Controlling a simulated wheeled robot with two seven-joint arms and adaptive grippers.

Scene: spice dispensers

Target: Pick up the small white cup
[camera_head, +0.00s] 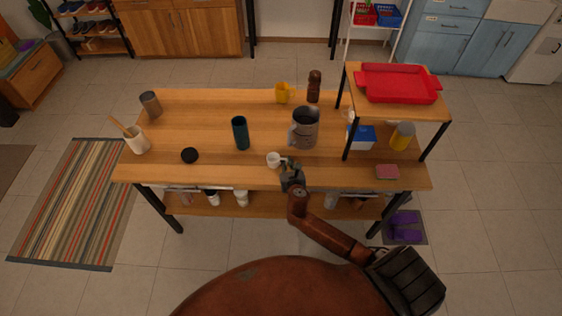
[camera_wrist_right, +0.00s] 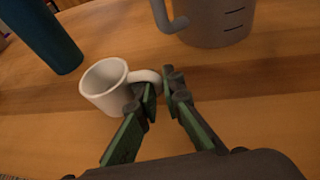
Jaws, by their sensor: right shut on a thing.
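The small white cup (camera_head: 273,160) is upright near the front middle edge of the wooden table (camera_head: 205,168). In the right wrist view the cup (camera_wrist_right: 106,86) has its handle toward my fingers. My right gripper (camera_head: 289,166) is to the right of the cup, reaching in from the front. In the wrist view its green and grey fingers (camera_wrist_right: 160,86) are shut on the cup's handle, and the fingertips partly hide the handle. I cannot tell whether the cup's base touches the table. My left gripper is not in view.
A grey measuring jug (camera_head: 306,128) stands just behind the cup, and a dark teal tumbler (camera_head: 240,133) stands to its left. A black round lid (camera_head: 189,156) lies further left. A raised shelf with a red tray (camera_head: 398,84) is at the right. A pink block (camera_head: 388,172) sits at the front right.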

